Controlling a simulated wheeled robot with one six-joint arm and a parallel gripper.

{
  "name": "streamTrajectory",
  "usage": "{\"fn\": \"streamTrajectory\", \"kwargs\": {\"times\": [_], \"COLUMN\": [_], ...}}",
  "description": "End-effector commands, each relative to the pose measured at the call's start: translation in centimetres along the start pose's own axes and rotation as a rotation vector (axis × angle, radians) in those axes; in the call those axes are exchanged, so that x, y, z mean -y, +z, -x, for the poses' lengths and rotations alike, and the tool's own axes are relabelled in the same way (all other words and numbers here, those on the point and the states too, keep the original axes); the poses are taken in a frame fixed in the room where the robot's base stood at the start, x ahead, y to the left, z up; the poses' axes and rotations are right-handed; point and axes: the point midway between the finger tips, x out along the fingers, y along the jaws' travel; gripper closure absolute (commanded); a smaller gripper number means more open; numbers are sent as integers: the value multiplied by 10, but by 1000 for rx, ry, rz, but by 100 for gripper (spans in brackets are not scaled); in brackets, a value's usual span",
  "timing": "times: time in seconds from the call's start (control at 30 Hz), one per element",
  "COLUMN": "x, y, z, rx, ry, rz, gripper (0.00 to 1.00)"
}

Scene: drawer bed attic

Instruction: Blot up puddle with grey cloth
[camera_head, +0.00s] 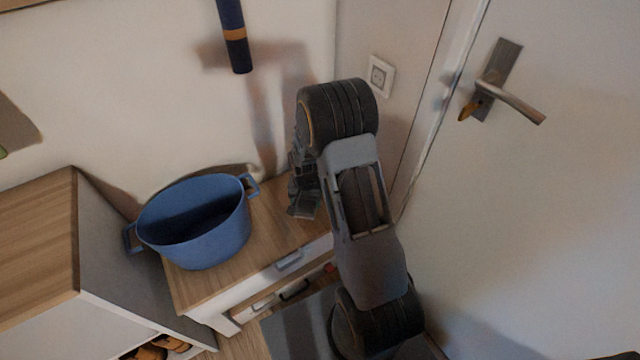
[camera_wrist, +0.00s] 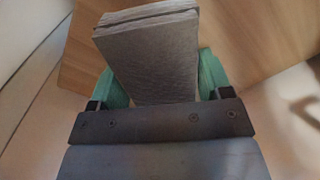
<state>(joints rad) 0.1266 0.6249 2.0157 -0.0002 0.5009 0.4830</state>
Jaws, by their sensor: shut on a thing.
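The grey cloth (camera_wrist: 155,60) is a folded, layered block in the wrist view. My gripper (camera_wrist: 160,82) is shut on it, with a green finger at each side. In the head view my gripper (camera_head: 303,200) hangs over the right part of a small wooden-topped cabinet (camera_head: 285,225), beside the blue pot. The cloth cannot be clearly made out there. The wrist view shows the wooden top (camera_wrist: 235,35) beyond the cloth; I cannot tell whether the cloth touches it. No puddle can be made out in either view; my arm and the cloth hide part of the top.
A blue two-handled pot (camera_head: 195,222) stands on the cabinet's left part. A taller wood-topped unit (camera_head: 35,235) is at the left. A wall with a socket (camera_head: 380,76) is behind, and a white door with a lever handle (camera_head: 510,95) closes off the right.

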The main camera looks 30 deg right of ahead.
Motion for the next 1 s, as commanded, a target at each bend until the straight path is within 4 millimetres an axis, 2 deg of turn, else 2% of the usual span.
{"fn": "streamTrajectory", "kwargs": {"times": [0.6, 1.0], "x": [0, 0], "y": [0, 0], "z": [32, 36], "rx": [0, 0], "ry": [0, 0], "rz": [1, 1], "gripper": [40, 40]}}
